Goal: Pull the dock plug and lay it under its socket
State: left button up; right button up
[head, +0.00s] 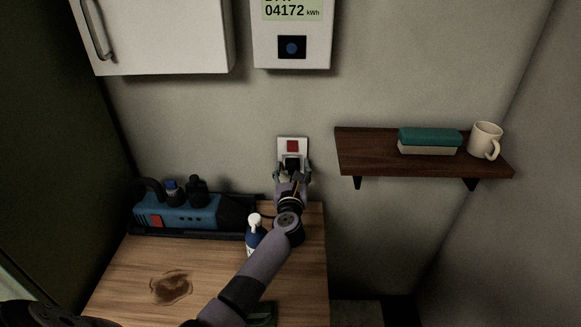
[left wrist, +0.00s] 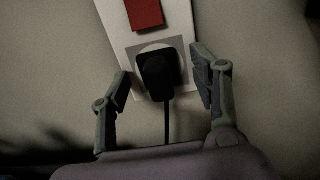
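The dock plug (left wrist: 156,74) is black and sits in its socket (left wrist: 128,36), a white wall plate with a red switch above. Its cord hangs straight down. In the head view the socket plate (head: 292,142) is on the back wall above the wooden counter, and my gripper partly covers the plug. My left gripper (head: 292,178) is in front of the socket. In the left wrist view its two fingers (left wrist: 162,88) are spread on either side of the plug, with a gap at each side. My right gripper is not in view.
A blue device (head: 185,212) in a dark tray and a white-topped bottle (head: 254,234) stand on the counter (head: 215,268), which has a brown stain (head: 171,287). A wall shelf (head: 370,160) at right bears a sponge-like block (head: 429,140) and a mug (head: 484,140). A meter (head: 292,55) hangs above.

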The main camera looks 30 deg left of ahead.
aim_at(292, 171)
pick_arm(q)
grip_shut()
dwell(0.5)
jog(key=shift+s, duration=0.1)
jog(key=shift+s+d+f, duration=0.1)
jog(key=shift+s, duration=0.05)
jog(key=shift+s+d+p, duration=0.15)
jog(key=shift+s+p, duration=0.15)
jog(key=shift+s, duration=0.05)
jog(key=shift+v, duration=0.85)
jog(key=shift+p+v, duration=0.65)
jog(key=shift+v, duration=0.8)
jog(key=shift+s, duration=0.1)
